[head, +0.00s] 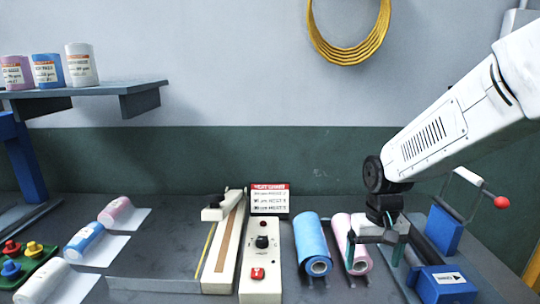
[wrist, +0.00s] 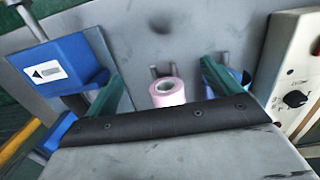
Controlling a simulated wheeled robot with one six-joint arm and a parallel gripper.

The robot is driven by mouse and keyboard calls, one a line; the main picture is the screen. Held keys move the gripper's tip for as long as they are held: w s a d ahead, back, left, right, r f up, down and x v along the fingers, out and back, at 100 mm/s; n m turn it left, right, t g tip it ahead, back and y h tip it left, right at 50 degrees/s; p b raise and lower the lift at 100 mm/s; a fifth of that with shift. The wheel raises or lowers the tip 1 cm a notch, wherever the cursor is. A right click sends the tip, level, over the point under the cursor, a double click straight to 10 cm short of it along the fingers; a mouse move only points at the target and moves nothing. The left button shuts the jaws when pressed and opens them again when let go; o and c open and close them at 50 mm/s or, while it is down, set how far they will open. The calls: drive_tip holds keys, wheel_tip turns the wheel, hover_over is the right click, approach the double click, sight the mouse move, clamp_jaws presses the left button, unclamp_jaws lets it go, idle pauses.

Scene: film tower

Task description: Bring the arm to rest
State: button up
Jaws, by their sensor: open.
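My white arm (head: 450,120) reaches in from the right in the head view. My gripper (head: 377,256) hangs pointing down over the pink film roll (head: 350,243). In the wrist view, my gripper (wrist: 160,88) has its two green fingers spread wide. The pink roll (wrist: 167,93) shows between the fingers but I cannot tell how far below them it is. Nothing is held. The wrist view also shows the blue block with a white arrow label (wrist: 50,72) beside the left finger.
A sealer with a control box (head: 262,262) is further left. A blue device with a red-knobbed lever (head: 447,282) stands close on the right. A shelf (head: 90,90) hangs upper left. The air above the bench is clear.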

drive_tip(key=s+d+r, duration=0.1)
drive_tip(key=s+r, duration=0.4)
drive_tip(key=s, duration=0.6)
drive_tip(key=s+d+r+t, duration=0.1)
drive_tip(key=s+d+r, duration=0.1)
drive_tip(key=s+r, duration=0.4)
drive_tip(key=s, duration=0.5)
drive_tip(key=shift+s+d+r+t, duration=0.15)
drive_tip(key=shift+s+t, duration=0.15)
